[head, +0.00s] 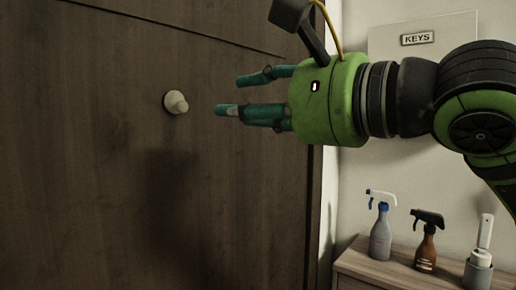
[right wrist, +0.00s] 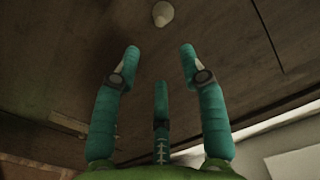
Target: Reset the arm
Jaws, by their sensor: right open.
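My right gripper (head: 226,97) reaches in from the right in the head view, on a green arm. Its teal fingers are spread open and empty, and they point left toward a round pale knob (head: 176,102) on a dark wooden door (head: 90,180). A gap shows between the fingertips and the knob. In the right wrist view the open fingers (right wrist: 160,62) show with the knob (right wrist: 163,13) beyond them at the top edge. My left gripper is in neither view.
A wooden cabinet top (head: 385,268) at the lower right bears a blue-and-white spray bottle (head: 381,235), a brown spray bottle (head: 426,250) and a grey holder (head: 478,272) with a white item in it. A white panel labelled KEYS (head: 417,39) is on the wall behind my arm.

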